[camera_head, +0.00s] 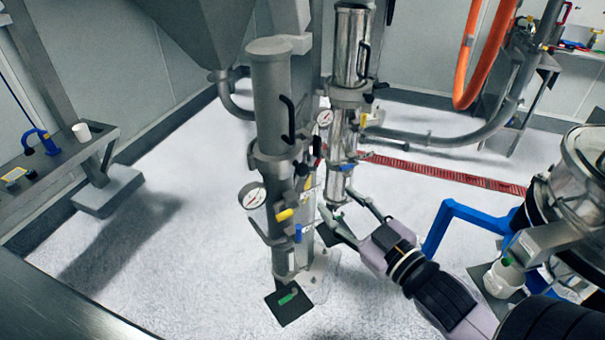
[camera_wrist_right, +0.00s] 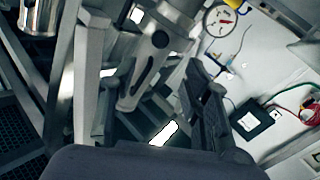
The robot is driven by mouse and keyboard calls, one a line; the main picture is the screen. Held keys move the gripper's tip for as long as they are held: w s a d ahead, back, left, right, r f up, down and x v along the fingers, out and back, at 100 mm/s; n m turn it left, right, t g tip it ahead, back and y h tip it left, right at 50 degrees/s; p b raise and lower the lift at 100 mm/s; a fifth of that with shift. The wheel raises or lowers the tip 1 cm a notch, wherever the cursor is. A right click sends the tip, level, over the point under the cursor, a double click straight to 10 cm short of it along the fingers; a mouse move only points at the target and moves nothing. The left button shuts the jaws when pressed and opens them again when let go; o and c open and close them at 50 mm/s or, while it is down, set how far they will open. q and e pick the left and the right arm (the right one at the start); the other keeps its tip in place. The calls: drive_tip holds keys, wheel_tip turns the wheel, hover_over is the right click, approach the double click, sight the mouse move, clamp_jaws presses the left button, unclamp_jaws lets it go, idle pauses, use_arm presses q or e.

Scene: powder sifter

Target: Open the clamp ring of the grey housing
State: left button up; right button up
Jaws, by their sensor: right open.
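The grey housing (camera_head: 270,90) is an upright cylinder with a black handle, left of a shiny metal one in the head view. A collar that looks like its clamp ring (camera_head: 275,152) runs around it below the handle; I cannot tell whether it is open or shut. My right gripper (camera_head: 341,208) is open, to the right of the grey housing's lower part and below the shiny housing. In the right wrist view a grey slotted metal part (camera_wrist_right: 150,65) shows between the fingers; contact is not clear. My left gripper is not in view.
The shiny metal housing (camera_head: 350,50) stands close behind and right. A pressure gauge (camera_head: 252,196) and yellow and blue handles project from the grey column. A blue frame (camera_head: 470,213) and a metal vessel (camera_head: 590,165) stand at right. Open floor lies at left.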

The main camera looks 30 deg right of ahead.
sight(304, 171)
drive_tip(key=w+b, duration=0.4)
drive_tip(key=w, duration=0.1)
drive_tip(key=w+a+b, duration=0.1)
drive_tip(key=w+b, duration=0.1)
drive_tip(key=w, duration=0.1)
drive_tip(key=shift+f+b, duration=0.1)
drive_tip(key=shift+b, duration=0.3)
drive_tip(key=w+p, duration=0.1)
drive_tip(key=w, duration=0.1)
drive_tip(key=w+p, duration=0.1)
drive_tip(key=w, duration=0.1)
drive_tip(key=shift+a+r, duration=0.15)
drive_tip(key=shift+r, duration=0.05)
drive_tip(key=shift+w+a+f, duration=0.1)
drive_tip(key=shift+w+f, duration=0.05)
drive_tip(key=shift+w, duration=0.5)
drive_tip(key=shift+c, duration=0.3)
clamp_jaws()
